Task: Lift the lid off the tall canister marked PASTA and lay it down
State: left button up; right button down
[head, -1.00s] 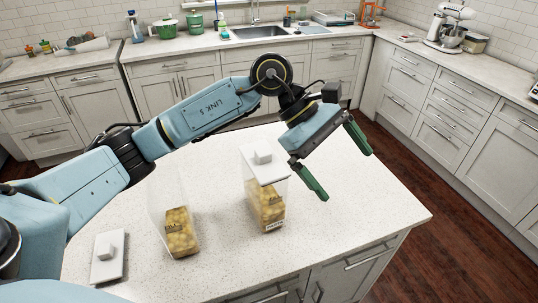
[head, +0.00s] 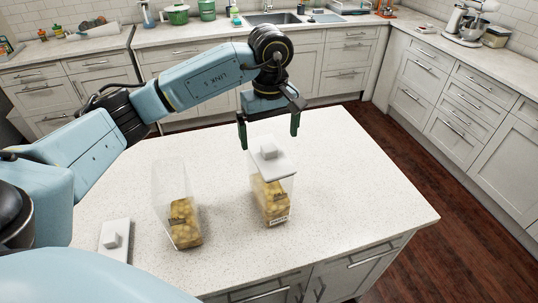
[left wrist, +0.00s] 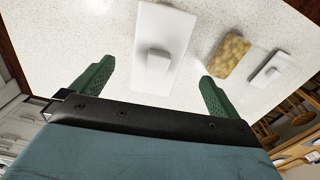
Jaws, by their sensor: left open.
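A tall clear canister (head: 275,205) with yellowish contents stands upright on the island, with a small label too small to read surely. Its white lid (head: 278,166) with a square knob (head: 268,148) sits on top; the lid also shows in the left wrist view (left wrist: 173,32). My left gripper (head: 268,128) is open and empty, pointing down at the lid. In the left wrist view its green fingers (left wrist: 156,88) are spread wide, with the knob between and a little beyond them. The right gripper is not in view.
A second clear canister (head: 183,222), without a lid, stands to the left. A loose white lid (head: 116,240) lies flat on the island (head: 340,170) left of it. The island is clear to the right and between the canisters.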

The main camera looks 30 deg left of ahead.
aim_at(269, 147)
pick_arm(q)
jog(key=f, duration=0.1)
jog(key=f+p, duration=0.1)
jog(key=f, duration=0.1)
jog(key=f+p, duration=0.1)
jog(key=shift+w+a+f, duration=0.3)
jog(key=shift+f, duration=0.5)
jog(key=shift+c, duration=0.3)
jog(key=c, duration=1)
jog(key=shift+c, duration=0.2)
notch_tip(269, 147, up, 10)
jog(key=shift+r+b, duration=0.1)
jog(key=shift+b, duration=1)
jog(key=shift+r+p, duration=0.95)
jog(key=shift+r, duration=0.75)
